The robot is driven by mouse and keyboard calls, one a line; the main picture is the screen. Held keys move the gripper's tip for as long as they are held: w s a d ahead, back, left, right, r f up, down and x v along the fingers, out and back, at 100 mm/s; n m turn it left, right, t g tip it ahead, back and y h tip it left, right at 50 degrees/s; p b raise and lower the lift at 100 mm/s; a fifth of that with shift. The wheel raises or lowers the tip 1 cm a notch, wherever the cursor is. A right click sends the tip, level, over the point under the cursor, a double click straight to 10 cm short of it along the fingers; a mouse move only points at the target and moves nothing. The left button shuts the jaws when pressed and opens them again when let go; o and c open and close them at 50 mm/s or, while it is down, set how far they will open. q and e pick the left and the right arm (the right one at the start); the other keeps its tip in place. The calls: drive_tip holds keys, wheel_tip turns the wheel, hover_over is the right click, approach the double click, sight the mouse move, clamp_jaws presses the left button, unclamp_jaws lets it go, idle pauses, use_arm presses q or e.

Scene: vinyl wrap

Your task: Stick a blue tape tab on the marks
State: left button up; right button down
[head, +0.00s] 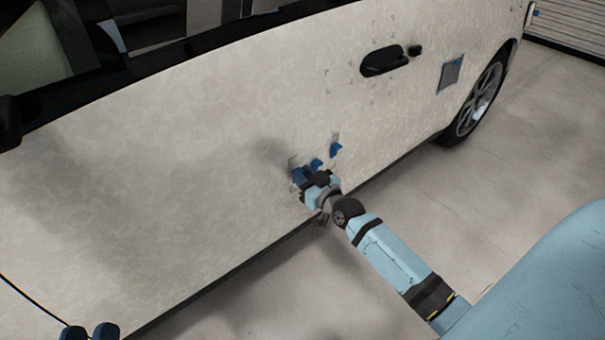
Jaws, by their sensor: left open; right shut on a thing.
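The pale, mottled car door (180,170) has small grey marks low on its panel. One mark (335,137) has a blue tape tab (336,151) at its lower part. Another blue tab (316,164) sits lower left of it. My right gripper (308,184) is close against the panel, shut on a blue tab (298,175) beside a further grey mark (293,161). The fingers partly hide this tab, and I cannot tell whether it touches the panel.
A black door handle (384,61) and a blue-edged grey patch (450,72) are farther along the car, before the wheel (482,98). The floor (420,185) beside the car is clear.

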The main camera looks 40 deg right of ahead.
drive_tip(key=shift+s, duration=0.25)
drive_tip(key=s+p, duration=0.3)
drive_tip(key=s, duration=0.4)
drive_tip(key=shift+d, duration=0.3)
idle(0.7)
drive_tip(key=shift+w, duration=0.1)
